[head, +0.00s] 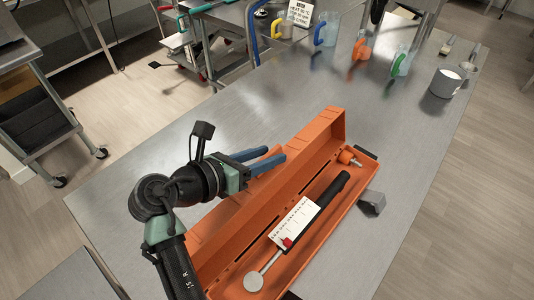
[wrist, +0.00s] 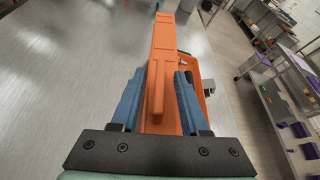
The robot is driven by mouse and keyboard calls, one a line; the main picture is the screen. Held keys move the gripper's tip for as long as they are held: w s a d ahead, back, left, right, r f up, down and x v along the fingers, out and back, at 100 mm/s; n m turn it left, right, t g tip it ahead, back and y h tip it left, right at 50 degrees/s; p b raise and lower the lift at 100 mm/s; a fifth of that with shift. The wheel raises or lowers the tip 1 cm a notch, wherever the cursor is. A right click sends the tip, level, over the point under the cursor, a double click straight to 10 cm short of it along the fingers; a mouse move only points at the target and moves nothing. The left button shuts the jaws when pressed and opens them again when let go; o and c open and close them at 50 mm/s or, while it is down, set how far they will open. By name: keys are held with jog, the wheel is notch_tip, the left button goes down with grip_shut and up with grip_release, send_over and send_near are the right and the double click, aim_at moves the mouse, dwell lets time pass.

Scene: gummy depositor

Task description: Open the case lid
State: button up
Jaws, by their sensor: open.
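The long orange case (head: 345,200) lies on the metal table with its inside exposed. Its lid (head: 310,143) stands raised along the left long side, hinged back from the base. Inside lies a tool with a black handle (head: 332,189), a white label card (head: 291,223), a red piece and a round metal disc (head: 253,282). My gripper (head: 276,154) is at the lid's outer left side, its blue fingers spread. In the wrist view the lid (wrist: 163,45) runs up between the open fingers (wrist: 160,76); I cannot tell whether they touch it.
A grey block (head: 372,202) sits at the case's right side. The table left of the case is clear.

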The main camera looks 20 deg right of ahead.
jog(key=shift+w+d+f, duration=0.1)
jog(key=shift+d, duration=0.1)
grip_shut()
dwell(1.4)
